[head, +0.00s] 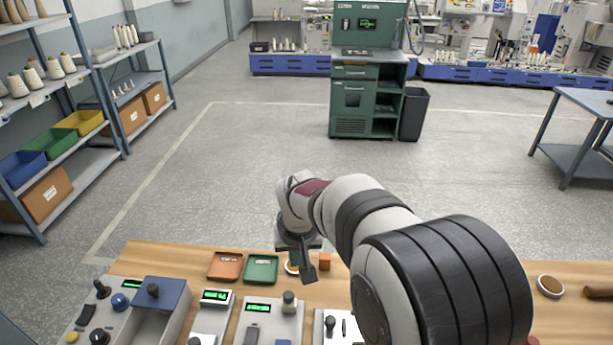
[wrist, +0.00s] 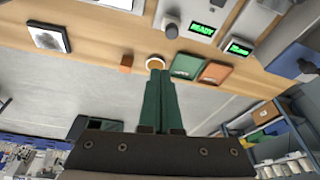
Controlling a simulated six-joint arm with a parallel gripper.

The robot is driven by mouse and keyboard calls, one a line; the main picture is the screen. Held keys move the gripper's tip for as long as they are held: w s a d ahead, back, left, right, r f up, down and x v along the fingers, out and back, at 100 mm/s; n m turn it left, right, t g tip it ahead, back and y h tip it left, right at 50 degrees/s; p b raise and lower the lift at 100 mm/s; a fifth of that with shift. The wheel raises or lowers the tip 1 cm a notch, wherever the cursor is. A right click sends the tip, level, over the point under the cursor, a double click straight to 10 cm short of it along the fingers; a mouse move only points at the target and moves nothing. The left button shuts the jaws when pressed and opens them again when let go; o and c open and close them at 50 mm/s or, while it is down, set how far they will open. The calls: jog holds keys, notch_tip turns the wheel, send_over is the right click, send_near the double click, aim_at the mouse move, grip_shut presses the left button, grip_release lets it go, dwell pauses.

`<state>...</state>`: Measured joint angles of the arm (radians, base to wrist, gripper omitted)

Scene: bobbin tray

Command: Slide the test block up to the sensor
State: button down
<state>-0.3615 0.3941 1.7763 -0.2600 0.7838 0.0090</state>
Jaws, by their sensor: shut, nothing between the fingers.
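My gripper (wrist: 158,75) is shut and empty, its green fingers together. In the head view it hangs near the table's far edge, by a pale ring (head: 291,268) and a small orange-brown cube (head: 325,261). A grey unit (head: 283,323) with a lit green display stands on the table nearer the camera. It carries a round-headed grey post (head: 289,301) and a dark grey block (head: 251,335), cut off by the lower edge. The display reads READY in the wrist view (wrist: 202,29). I cannot tell for sure which parts are the test block and the sensor. My gripper touches neither the post nor the dark block.
An orange tray (head: 225,266) and a green tray (head: 261,269) sit left of my gripper. A second display unit (head: 213,314) and a blue-topped box (head: 158,293) stand further left. My arm hides much of the right of the table. A round dish (head: 550,286) lies beyond it.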

aim_at(289, 302)
jog(key=shift+n, duration=0.4)
jog(key=w+a+f, duration=0.1)
jog(key=w+a, duration=0.1)
jog(key=shift+w+a+f, duration=0.25)
jog(key=shift+a+f, duration=0.15)
jog(key=x, duration=1)
jog(key=shift+w, duration=0.1)
jog(key=s, duration=0.3)
jog(key=shift+s+d+r, duration=0.1)
jog(key=shift+d, duration=0.3)
jog(key=shift+s+d, duration=0.1)
jog(key=shift+s, duration=0.2)
jog(key=s, duration=0.6)
jog(key=shift+s, duration=0.35)
